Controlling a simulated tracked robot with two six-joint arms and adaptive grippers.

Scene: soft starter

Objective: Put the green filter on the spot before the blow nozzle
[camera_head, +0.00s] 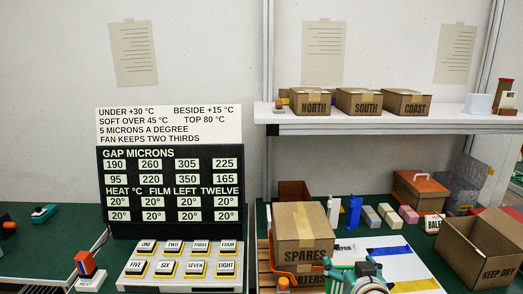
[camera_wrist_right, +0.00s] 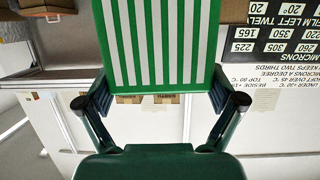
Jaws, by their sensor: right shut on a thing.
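The green filter, a green frame with white stripes, stands between the fingers of my right gripper (camera_wrist_right: 160,92) in the wrist view (camera_wrist_right: 158,42). The right gripper is shut on it, one finger against each side. In the head view my right gripper (camera_head: 357,276) is at the bottom edge, right of the SPARES box, with part of the green filter (camera_head: 338,279) showing at its left. I cannot make out for sure the blow nozzle or the spot before it. My left gripper is not in view.
The SPARES box (camera_head: 304,236) stands close left of the right gripper. A white sheet with blue and yellow patches (camera_head: 403,266) lies behind and right of it. The open KEEP DRY box (camera_head: 482,250) is farther right. A button panel (camera_head: 183,264) stands left.

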